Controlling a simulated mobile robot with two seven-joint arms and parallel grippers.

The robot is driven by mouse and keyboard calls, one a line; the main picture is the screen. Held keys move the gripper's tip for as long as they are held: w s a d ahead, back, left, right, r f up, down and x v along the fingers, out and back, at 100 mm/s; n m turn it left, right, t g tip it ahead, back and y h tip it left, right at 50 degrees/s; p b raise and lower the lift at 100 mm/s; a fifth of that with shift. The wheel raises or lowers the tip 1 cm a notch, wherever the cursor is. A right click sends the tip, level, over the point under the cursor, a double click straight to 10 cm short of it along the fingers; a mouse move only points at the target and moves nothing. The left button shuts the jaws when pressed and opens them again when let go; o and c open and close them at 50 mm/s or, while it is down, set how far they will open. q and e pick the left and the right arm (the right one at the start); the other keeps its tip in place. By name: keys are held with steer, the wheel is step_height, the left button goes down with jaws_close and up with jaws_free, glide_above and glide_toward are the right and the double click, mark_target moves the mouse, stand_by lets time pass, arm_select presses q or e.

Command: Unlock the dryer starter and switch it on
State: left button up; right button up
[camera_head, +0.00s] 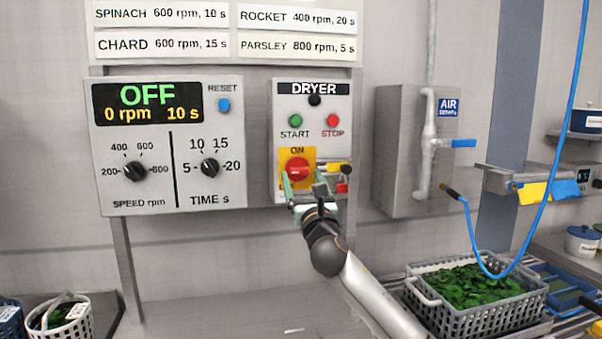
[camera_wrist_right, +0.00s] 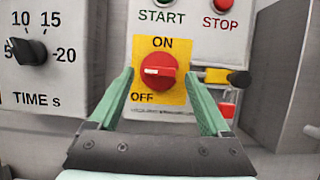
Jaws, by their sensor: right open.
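The dryer starter panel (camera_head: 316,108) is on the wall, with a red rotary knob (camera_head: 298,169) on a yellow ON/OFF plate. In the right wrist view the knob (camera_wrist_right: 155,71) has its white mark on the left side; ON is above it and OFF below left. A yellow piece with a black end (camera_wrist_right: 217,76) sits right of the plate, with a red tag-like piece (camera_wrist_right: 227,109) below it. My right gripper (camera_head: 304,185) is open, its green fingers either side of the knob; I cannot tell whether they touch it. My left gripper is not in view.
The control panel (camera_head: 166,190) at left reads OFF, 0 rpm, 10 s. Green START (camera_head: 295,121) and red STOP (camera_head: 333,120) buttons are above the knob. At right are an air box (camera_head: 395,150), a blue hose (camera_head: 548,175) and a basket of greens (camera_head: 455,318).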

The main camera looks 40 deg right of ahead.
steer(key=shift+x, duration=1.05)
steer(key=shift+c, duration=0.2)
jaws_close()
